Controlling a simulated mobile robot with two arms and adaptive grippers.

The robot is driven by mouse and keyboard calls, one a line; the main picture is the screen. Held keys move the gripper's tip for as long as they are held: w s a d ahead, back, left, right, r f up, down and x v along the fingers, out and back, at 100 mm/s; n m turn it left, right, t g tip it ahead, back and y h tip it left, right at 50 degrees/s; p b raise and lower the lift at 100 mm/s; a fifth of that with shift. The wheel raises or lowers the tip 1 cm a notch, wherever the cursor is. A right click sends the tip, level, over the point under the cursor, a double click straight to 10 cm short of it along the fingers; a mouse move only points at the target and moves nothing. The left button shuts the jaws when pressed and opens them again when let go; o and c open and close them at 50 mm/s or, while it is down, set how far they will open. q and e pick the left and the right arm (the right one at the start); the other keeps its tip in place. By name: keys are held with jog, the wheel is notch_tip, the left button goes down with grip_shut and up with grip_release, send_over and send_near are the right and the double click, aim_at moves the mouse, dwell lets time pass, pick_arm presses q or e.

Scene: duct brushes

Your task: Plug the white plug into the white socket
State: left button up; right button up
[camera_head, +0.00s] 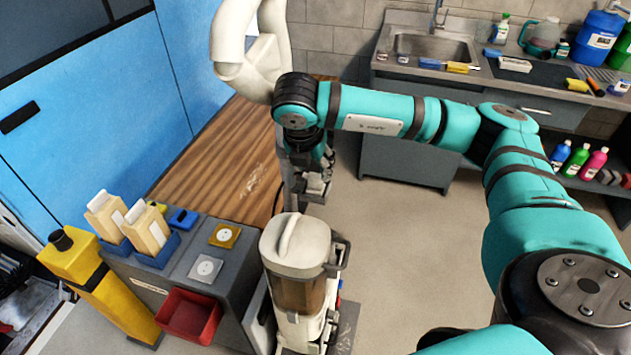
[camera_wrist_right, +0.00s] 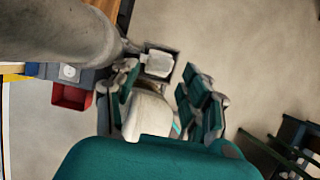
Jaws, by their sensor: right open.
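My right gripper (camera_head: 315,190) hangs beside the wooden panel, behind the vacuum in the head view. Its jaws are open; in the right wrist view the two fingers (camera_wrist_right: 165,100) stand apart. A pale rounded shape shows between them there, and I cannot tell whether it is held or lies beyond. A light-grey plate with a white round socket (camera_head: 206,267) is on top of the grey cabinet. A yellow plate with a white face (camera_head: 224,236) is just behind it. I cannot make out the white plug for certain. My left gripper is out of view.
A white vacuum (camera_head: 296,245) stands right of the cabinet (camera_head: 237,310), which carries a red bin (camera_head: 188,315) and two cartons (camera_head: 146,228). A yellow post (camera_head: 85,270) stands at left. A thick white pipe (camera_head: 243,45) rises behind my right forearm. Floor at centre right is clear.

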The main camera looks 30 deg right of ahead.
aim_at(315, 176)
jog(key=shift+f, duration=0.15)
jog(key=p+x, duration=0.3)
jog(key=x, duration=0.1)
jog(key=shift+d+f, duration=0.1)
jog(key=shift+f, duration=0.4)
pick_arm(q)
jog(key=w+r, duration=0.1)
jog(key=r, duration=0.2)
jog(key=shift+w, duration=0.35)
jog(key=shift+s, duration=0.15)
pick_arm(e)
jog(key=shift+c, duration=0.2)
jog(key=c, duration=0.8)
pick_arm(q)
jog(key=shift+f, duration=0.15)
pick_arm(e)
jog(key=shift+r, duration=0.15)
